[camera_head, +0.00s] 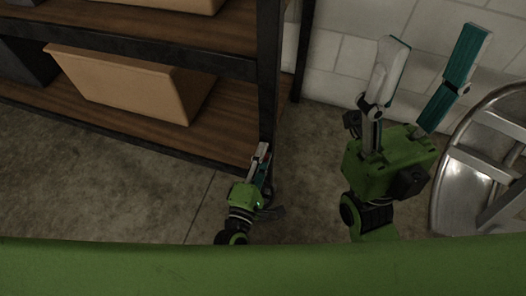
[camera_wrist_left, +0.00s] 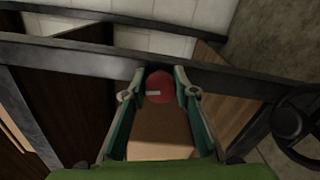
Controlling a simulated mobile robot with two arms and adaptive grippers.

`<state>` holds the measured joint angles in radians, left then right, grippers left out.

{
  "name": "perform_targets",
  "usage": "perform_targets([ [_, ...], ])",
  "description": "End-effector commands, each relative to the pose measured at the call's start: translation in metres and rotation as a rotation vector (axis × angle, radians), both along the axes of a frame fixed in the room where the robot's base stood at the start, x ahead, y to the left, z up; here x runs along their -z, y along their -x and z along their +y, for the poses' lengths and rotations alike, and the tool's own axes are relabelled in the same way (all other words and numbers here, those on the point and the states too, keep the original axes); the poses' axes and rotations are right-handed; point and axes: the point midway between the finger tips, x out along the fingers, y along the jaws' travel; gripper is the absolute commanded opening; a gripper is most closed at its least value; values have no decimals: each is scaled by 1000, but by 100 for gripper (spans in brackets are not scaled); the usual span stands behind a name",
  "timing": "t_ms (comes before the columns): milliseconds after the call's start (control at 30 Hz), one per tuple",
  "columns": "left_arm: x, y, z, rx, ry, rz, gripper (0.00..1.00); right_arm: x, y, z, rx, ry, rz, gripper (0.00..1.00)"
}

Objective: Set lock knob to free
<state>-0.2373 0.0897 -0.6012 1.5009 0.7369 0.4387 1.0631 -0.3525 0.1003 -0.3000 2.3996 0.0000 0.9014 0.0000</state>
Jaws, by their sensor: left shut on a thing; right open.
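A red rounded knob (camera_wrist_left: 158,86) with a small white mark, which I take to be the lock knob, sits at the dark metal frame in the left wrist view. My left gripper (camera_head: 263,152) is low beside the black shelf post in the head view. In the left wrist view its two fingers (camera_wrist_left: 159,78) are on either side of the knob, shut on it. In the head view the knob is mostly hidden by the fingers. Its setting cannot be read. My right gripper (camera_head: 433,43) is open and empty, raised in front of the white wall.
A shelf rack (camera_head: 190,52) with a black frame and wooden boards holds a tan box (camera_head: 130,85). A round shiny metal object (camera_head: 462,190) stands at the right. Concrete floor (camera_head: 110,190) is clear in front of the rack.

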Motion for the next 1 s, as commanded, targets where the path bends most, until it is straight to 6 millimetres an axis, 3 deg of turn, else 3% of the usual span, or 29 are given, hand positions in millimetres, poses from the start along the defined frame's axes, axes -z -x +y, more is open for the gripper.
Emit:
perform_targets([
  [400, 1, 1, -1, 1, -209, -66, 5, -16, 0, 0, 0, 1, -1, 58],
  [1000, 2, 1, -1, 2, -250, -78, 5, -17, 0, 0, -1, 1, 0, 58],
])
